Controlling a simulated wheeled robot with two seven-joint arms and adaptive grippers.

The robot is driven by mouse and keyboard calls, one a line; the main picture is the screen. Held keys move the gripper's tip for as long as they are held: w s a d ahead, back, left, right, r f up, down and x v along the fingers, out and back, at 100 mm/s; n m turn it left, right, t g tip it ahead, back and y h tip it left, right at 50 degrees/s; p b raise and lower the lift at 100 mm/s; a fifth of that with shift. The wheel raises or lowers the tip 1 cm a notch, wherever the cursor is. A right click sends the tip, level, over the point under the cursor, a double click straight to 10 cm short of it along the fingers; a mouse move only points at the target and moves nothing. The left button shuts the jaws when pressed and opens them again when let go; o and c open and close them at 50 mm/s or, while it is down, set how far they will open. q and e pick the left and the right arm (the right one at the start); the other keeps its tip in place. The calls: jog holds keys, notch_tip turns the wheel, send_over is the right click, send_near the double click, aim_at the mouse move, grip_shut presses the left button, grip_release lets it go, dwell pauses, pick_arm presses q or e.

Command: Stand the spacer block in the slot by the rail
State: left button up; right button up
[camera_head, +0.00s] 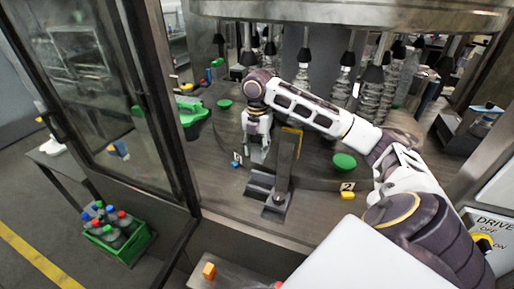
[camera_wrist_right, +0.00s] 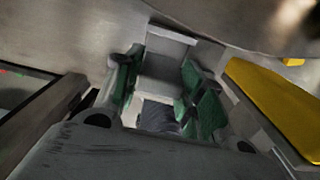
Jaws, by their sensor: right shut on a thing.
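My right gripper (camera_head: 258,137) reaches over the machine deck and points down behind a dark upright bar. In the right wrist view its green-padded fingers (camera_wrist_right: 163,85) are shut on a pale grey block (camera_wrist_right: 165,66), which I take to be the spacer block. In the head view the block is hard to tell from the pale fingers. A dark metal bracket (camera_head: 268,187) with the upright bar stands just in front of the gripper. I cannot make out the slot or say for sure which part is the rail. My left gripper is not in view.
A yellow part (camera_head: 292,129) is beside the bar, close to the gripper; a yellow bar (camera_wrist_right: 275,100) shows at right in the wrist view. A glass door frame (camera_head: 160,120) stands left. Hanging spindles (camera_head: 345,75) are behind.

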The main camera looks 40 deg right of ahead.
aim_at(257, 162)
jog(key=shift+f, duration=0.15)
jog(key=shift+f, duration=0.85)
jog(key=shift+f+b, duration=0.9)
jog(key=shift+b, duration=0.6)
jog(key=shift+f+b, duration=0.3)
jog(key=shift+f, duration=1.45)
